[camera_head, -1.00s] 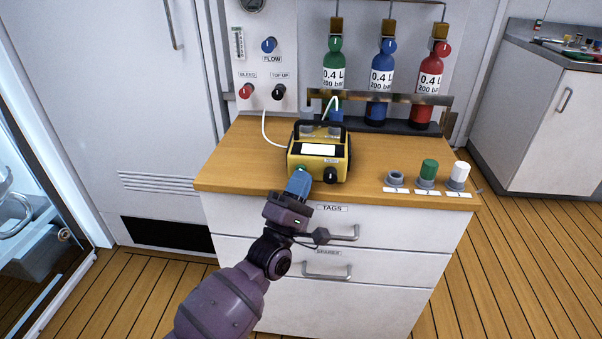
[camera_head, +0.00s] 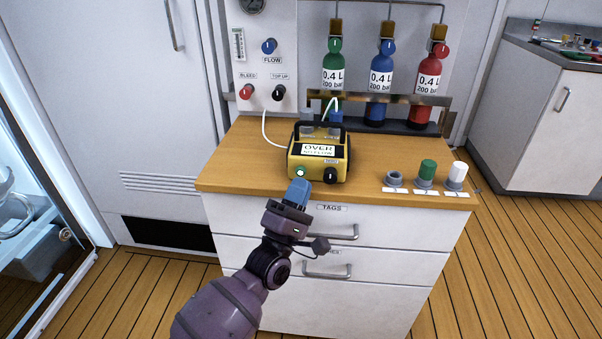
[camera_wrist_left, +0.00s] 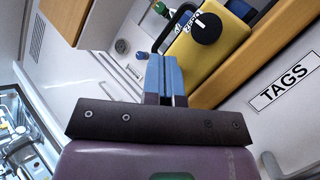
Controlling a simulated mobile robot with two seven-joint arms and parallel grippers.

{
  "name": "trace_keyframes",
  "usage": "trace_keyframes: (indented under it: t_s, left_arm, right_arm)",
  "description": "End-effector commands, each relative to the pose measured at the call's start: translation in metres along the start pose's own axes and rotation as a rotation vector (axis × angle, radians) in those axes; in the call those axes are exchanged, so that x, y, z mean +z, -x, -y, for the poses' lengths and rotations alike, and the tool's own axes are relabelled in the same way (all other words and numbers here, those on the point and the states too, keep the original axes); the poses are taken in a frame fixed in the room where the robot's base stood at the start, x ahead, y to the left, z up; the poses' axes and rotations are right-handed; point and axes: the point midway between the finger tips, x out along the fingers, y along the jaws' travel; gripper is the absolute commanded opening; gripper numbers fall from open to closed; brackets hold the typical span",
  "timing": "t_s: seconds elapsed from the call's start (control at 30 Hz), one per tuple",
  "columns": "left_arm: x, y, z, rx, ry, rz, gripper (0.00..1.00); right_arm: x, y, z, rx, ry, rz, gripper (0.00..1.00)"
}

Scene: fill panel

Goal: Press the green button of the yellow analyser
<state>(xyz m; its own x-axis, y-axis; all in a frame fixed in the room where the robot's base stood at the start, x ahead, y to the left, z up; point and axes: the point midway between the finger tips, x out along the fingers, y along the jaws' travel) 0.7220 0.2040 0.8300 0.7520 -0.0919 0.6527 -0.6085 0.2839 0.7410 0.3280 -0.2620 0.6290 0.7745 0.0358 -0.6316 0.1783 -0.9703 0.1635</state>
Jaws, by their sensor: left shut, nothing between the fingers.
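The yellow analyser (camera_head: 336,172) stands on the wooden counter top near its front edge. Its display (camera_head: 318,149) reads "OVER" with a smaller line below. The green button (camera_head: 300,172) is at the lower left of its front face, in plain view. A black knob (camera_head: 330,175) is to its right. My left gripper (camera_head: 298,187) is shut and empty, its blue fingers just below and in front of the button, apart from it. In the left wrist view the shut fingers (camera_wrist_left: 164,75) reach beside the analyser (camera_wrist_left: 222,50); the button is not seen there. My right gripper is not in view.
Three bottles, green (camera_head: 333,70), blue (camera_head: 380,85) and red (camera_head: 428,85), stand in a rack behind. Caps (camera_head: 427,172) sit at the counter's right front. A white tube (camera_head: 270,135) runs to the wall panel. The drawer handle (camera_head: 335,232) projects below.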

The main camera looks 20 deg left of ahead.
Motion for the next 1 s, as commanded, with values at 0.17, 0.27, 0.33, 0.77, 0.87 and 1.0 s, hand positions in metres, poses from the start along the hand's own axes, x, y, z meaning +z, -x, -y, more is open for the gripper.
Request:
trace_keyframes:
  t_s: [0.17, 0.27, 0.33, 0.77, 0.87, 1.0]
  left_arm:
    - [0.008, 0.008, -0.010, 0.003, 0.000, 0.000, 0.00]
    - [0.012, 0.014, -0.014, 0.003, 0.001, 0.001, 0.00]
    - [0.015, 0.018, -0.017, 0.002, 0.001, 0.000, 0.00]
    - [0.028, 0.037, -0.029, 0.002, 0.001, 0.000, 0.00]
    - [0.028, 0.038, -0.029, 0.001, 0.001, 0.000, 0.00]
    - [0.028, 0.038, -0.028, 0.001, 0.001, 0.000, 0.00]
  right_arm:
    - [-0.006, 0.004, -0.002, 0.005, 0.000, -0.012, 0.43]
    - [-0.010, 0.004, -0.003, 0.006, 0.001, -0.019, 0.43]
    - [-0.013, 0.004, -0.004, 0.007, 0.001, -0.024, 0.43]
    - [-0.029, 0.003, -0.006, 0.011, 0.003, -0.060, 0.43]
    - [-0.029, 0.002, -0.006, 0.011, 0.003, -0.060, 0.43]
    - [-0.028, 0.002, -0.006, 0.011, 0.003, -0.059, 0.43]
